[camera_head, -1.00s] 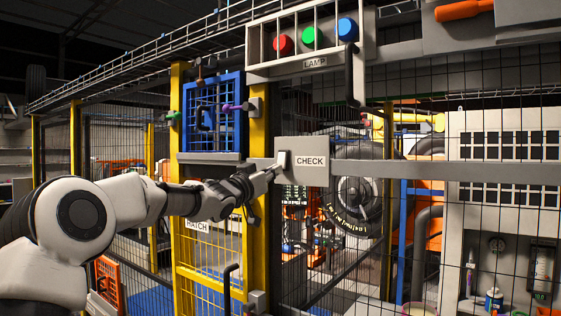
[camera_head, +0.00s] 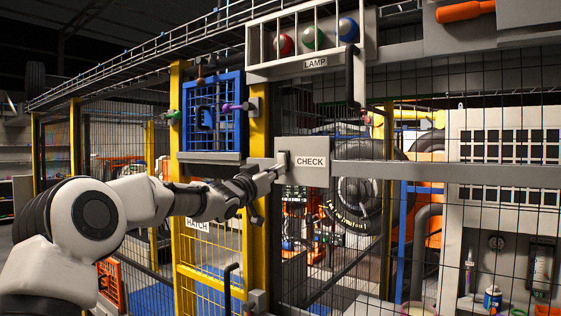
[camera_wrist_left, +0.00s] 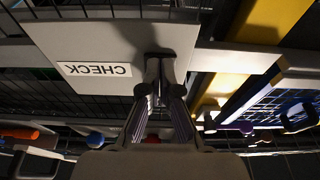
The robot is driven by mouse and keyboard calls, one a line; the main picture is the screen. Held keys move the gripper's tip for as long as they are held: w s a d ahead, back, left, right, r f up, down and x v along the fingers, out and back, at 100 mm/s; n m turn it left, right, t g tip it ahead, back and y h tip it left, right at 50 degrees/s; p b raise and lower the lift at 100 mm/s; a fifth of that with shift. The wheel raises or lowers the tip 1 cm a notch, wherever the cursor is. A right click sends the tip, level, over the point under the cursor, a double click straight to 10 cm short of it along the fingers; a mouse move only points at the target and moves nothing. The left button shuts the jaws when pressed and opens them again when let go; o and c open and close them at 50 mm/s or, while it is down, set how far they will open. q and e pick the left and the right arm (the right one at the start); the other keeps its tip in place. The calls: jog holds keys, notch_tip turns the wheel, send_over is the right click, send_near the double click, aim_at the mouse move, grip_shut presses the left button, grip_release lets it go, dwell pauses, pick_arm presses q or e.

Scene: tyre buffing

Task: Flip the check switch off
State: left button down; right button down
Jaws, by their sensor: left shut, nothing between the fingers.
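The grey CHECK panel (camera_head: 303,160) is mounted on the fence rail, with its label on the right. The small dark switch (camera_head: 283,158) sits at the panel's left side. My left gripper (camera_head: 275,170) is shut and empty, with its tips at the switch. In the left wrist view the shut fingers (camera_wrist_left: 160,72) point at the panel (camera_wrist_left: 100,42) and cover most of the switch. I cannot tell whether they touch it, or the lever's exact position. My right gripper is not in view.
A barred lamp box (camera_head: 314,63) above holds red, green and blue lamps, all looking dull. A black handle (camera_head: 350,75) hangs beside it. The blue hatch frame (camera_head: 211,113) and yellow post (camera_head: 259,120) stand left of the panel. Behind the mesh is a tyre (camera_head: 362,190).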

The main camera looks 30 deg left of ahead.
pick_arm(q)
jog(key=s+b, duration=0.3)
jog(key=s, duration=0.3)
jog(key=shift+a, duration=0.2)
